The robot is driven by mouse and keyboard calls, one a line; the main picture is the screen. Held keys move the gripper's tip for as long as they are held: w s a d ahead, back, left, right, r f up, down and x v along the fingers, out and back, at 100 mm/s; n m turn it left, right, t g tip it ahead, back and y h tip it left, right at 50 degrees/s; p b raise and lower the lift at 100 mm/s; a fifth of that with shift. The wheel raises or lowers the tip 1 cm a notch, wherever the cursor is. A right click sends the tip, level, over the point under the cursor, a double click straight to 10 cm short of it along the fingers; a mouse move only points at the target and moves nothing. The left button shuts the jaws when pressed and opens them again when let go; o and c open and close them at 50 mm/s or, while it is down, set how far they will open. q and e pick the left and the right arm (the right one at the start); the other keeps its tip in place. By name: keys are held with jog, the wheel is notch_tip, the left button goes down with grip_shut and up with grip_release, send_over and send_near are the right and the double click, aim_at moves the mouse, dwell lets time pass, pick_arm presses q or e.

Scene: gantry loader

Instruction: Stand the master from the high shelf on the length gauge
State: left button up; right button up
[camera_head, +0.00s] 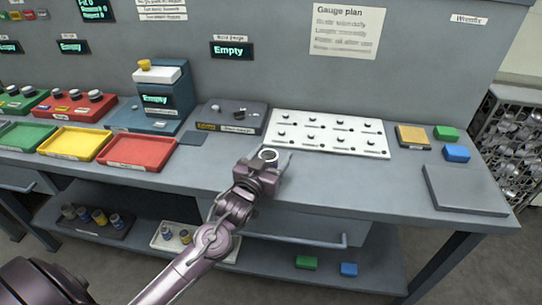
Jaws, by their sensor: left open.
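My left gripper (269,161) is open above the front of the bench, left of the white board. A pale ring-shaped piece (269,154) shows between its fingertips; I cannot tell whether it touches the fingers or the bench. A blue-grey gauge block (167,98) with a display reading "Empty" and a yellow knob on top stands at the back left. A low dark grey fixture (234,117) lies right of it, below another "Empty" display (232,49). No label I can read says which is the length gauge. No high shelf shows, and I cannot pick out the master. My right gripper is out of view.
Red (139,151) and yellow (74,143) trays lie on the left of the bench (330,190). The white board (327,133) holds several small pegs. A grey plate (466,190) lies at the right. A lower shelf (330,268) carries a white tray (160,244) with small parts.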

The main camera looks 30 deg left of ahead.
pick_arm(q)
jog(key=shift+r, duration=0.1)
jog(key=s+b, duration=0.1)
jog(key=s, duration=1.1)
jog(key=shift+d, duration=0.15)
